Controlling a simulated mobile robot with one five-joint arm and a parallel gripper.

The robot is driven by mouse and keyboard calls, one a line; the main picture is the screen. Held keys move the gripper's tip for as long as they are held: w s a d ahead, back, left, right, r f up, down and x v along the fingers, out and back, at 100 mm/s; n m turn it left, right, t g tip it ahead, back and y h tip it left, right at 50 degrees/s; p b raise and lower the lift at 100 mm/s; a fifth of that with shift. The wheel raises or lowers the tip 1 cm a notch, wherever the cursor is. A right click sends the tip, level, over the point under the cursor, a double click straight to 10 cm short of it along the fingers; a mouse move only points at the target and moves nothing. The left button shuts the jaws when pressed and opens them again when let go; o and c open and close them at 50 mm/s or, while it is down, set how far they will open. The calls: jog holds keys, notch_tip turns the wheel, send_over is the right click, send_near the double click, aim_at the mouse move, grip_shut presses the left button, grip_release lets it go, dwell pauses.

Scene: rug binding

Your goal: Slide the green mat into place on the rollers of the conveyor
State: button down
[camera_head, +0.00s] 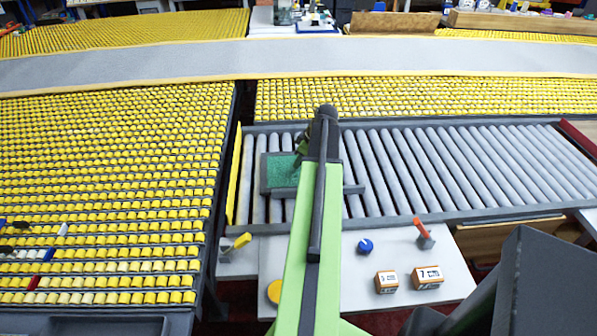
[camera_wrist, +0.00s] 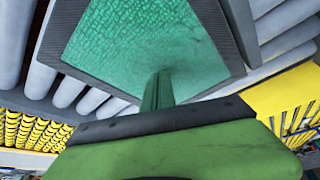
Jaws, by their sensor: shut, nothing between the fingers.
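The green mat (camera_head: 280,168) has a dark grey border and lies on the grey rollers near the left end of the conveyor (camera_head: 450,165). My arm hides its right part in the head view. In the wrist view the mat (camera_wrist: 125,40) fills the upper middle, with rollers (camera_wrist: 65,90) showing around its edges. My gripper (camera_wrist: 160,85) is shut and empty, its narrow green fingers pointing at the mat's surface. Whether the tips touch the mat cannot be told. In the head view my gripper (camera_head: 302,147) is over the mat's right side, partly hidden by my arm.
A yellow strip (camera_head: 232,180) edges the conveyor's left end; a red one (camera_head: 578,138) is at its right end. A white worktop (camera_head: 350,300) in front holds a blue knob (camera_head: 365,246), a red-handled lever (camera_head: 423,235) and orange boxes (camera_head: 427,277). Rollers to the right are bare.

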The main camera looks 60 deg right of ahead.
jog(key=shift+f+b, duration=0.35)
jog(key=shift+f, duration=0.05)
jog(key=shift+s, duration=0.1)
jog(key=shift+s+d+r, duration=0.1)
jog(key=shift+s+d, duration=1.05)
jog(key=shift+s, duration=0.4)
jog(key=shift+s+d, duration=0.1)
jog(key=shift+s+d, duration=0.55)
jog(key=shift+s, duration=0.25)
jog(key=shift+s+d, duration=0.55)
jog(key=shift+s, duration=0.2)
